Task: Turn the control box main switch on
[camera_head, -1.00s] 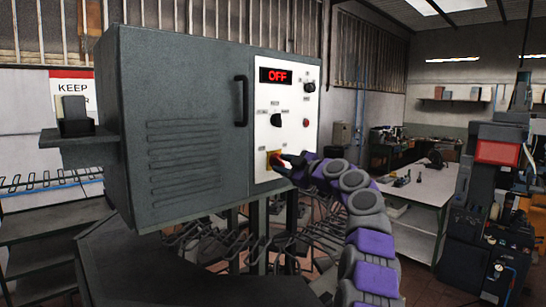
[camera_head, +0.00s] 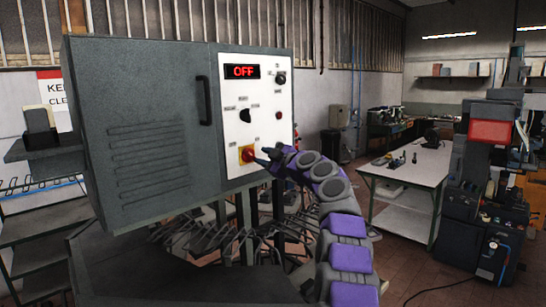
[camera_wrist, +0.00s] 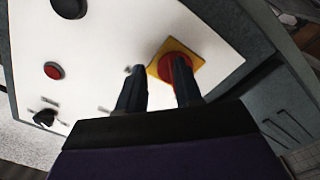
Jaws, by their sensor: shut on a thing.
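The grey control box (camera_head: 140,120) stands at the left, with a white panel on its right part. Its red display (camera_head: 243,72) reads OFF. The main switch (camera_head: 247,154) is a red knob on a yellow square plate low on the panel; it also shows in the wrist view (camera_wrist: 168,69). My gripper (camera_head: 263,155) is at the switch, its fingers pointing at the panel. In the wrist view, one finger of my gripper (camera_wrist: 158,68) overlaps the red knob and the other is to its left. The fingers partly hide the knob, so its turn angle is unclear.
Black knobs (camera_head: 245,115) and a small red button (camera_head: 279,115) sit higher on the panel. A door handle (camera_head: 205,100) is left of it. A white-topped workbench (camera_head: 405,165) and a dark machine (camera_head: 490,190) stand at the right. Floor shows between my arm and the bench.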

